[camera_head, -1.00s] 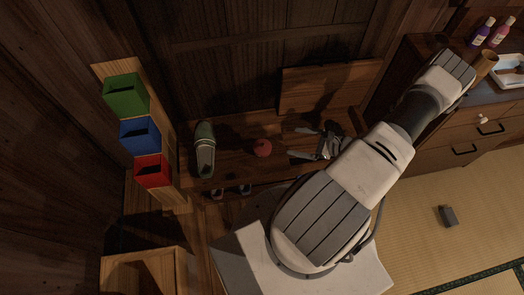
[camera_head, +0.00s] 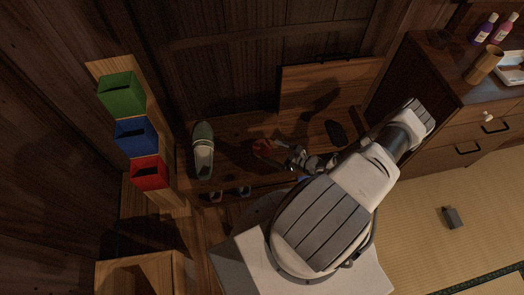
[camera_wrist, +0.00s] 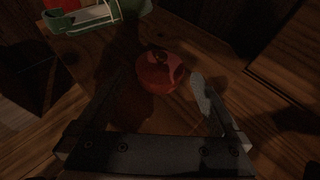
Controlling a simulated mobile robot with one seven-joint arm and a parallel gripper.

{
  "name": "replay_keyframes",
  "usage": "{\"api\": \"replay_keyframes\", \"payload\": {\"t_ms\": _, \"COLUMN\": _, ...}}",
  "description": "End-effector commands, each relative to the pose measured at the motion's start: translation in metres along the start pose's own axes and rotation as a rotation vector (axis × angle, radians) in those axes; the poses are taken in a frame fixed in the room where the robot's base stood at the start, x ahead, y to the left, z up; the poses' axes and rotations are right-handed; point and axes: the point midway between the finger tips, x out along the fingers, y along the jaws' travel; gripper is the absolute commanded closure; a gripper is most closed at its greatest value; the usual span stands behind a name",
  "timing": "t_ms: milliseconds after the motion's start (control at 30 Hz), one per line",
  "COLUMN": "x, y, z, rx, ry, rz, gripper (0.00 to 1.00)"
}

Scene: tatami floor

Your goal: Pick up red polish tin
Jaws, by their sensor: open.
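The red polish tin (camera_head: 259,151) is a small round red tin on the wooden shelf, partly covered by my gripper (camera_head: 273,152) in the head view. In the wrist view the red tin (camera_wrist: 153,77) lies just beyond and between the fingertips of my gripper (camera_wrist: 160,84). The gripper is open, with one finger to each side of the tin. No firm contact shows. A shadow of the arm falls over the shelf.
A dark object (camera_head: 335,132) lies to the right. Green (camera_head: 122,94), blue (camera_head: 137,136) and red (camera_head: 150,174) bins stand at the left. A wooden panel (camera_head: 320,84) leans behind.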

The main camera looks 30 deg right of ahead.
Motion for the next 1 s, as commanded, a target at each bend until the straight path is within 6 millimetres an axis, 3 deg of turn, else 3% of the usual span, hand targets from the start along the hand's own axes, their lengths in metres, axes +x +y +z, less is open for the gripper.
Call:
{"api": "replay_keyframes", "payload": {"t_ms": 267, "x": 0.018, "y": 0.0, "z": -0.001, "rx": 0.0, "ry": -0.001, "rz": 0.0, "gripper": 0.0}}
{"api": "replay_keyframes", "payload": {"t_ms": 600, "x": 0.062, "y": 0.0, "z": -0.002, "rx": 0.001, "ry": 0.0, "rz": 0.0, "gripper": 0.0}}
{"api": "replay_keyframes", "payload": {"t_ms": 800, "x": 0.063, "y": -0.001, "z": 0.0, "rx": 0.001, "ry": 0.0, "rz": -0.001, "gripper": 0.0}}
{"api": "replay_keyframes", "payload": {"t_ms": 867, "x": 0.063, "y": -0.001, "z": -0.001, "rx": 0.001, "ry": 0.0, "rz": -0.001, "gripper": 0.07}}
{"api": "replay_keyframes", "payload": {"t_ms": 1000, "x": 0.063, "y": -0.001, "z": -0.001, "rx": 0.001, "ry": 0.0, "rz": -0.001, "gripper": 0.32}}
